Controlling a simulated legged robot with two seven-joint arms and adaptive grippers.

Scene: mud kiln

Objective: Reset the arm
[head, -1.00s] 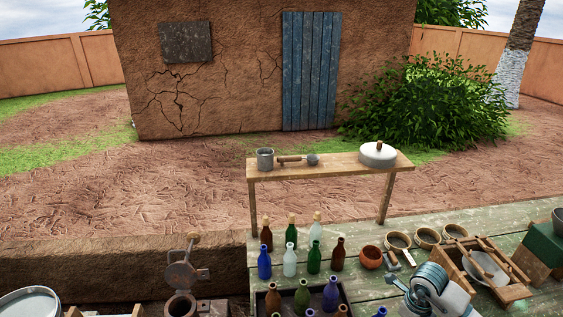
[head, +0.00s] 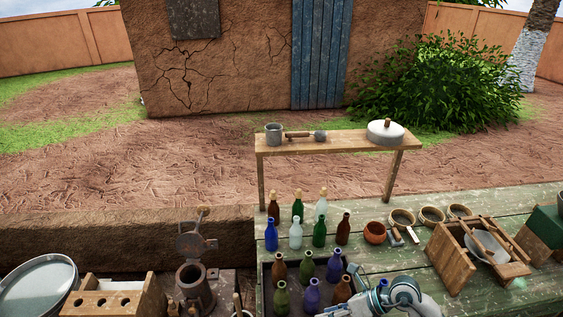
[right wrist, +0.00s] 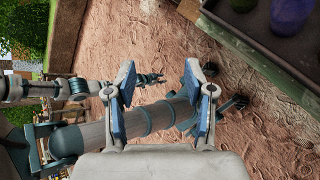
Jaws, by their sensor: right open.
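My right arm and gripper (head: 375,290) show at the bottom of the head view, by the right edge of the dark bottle tray (head: 266,281). In the right wrist view my right gripper (right wrist: 160,78) is open, its two blue-padded fingers apart with nothing between them. Behind the fingers lie parts of my own body and bare reddish ground. A corner of the tray (right wrist: 268,45) shows at the upper right there, with a purple bottle (right wrist: 290,14) in it. My left gripper is not in view.
Several bottles (head: 296,237) stand upright on the green table (head: 405,262). A wooden frame (head: 455,262), small sieves (head: 432,215) and a clay pot (head: 375,232) are to the right. A metal mortar-like vessel (head: 196,287) and wooden block (head: 110,300) are at the lower left.

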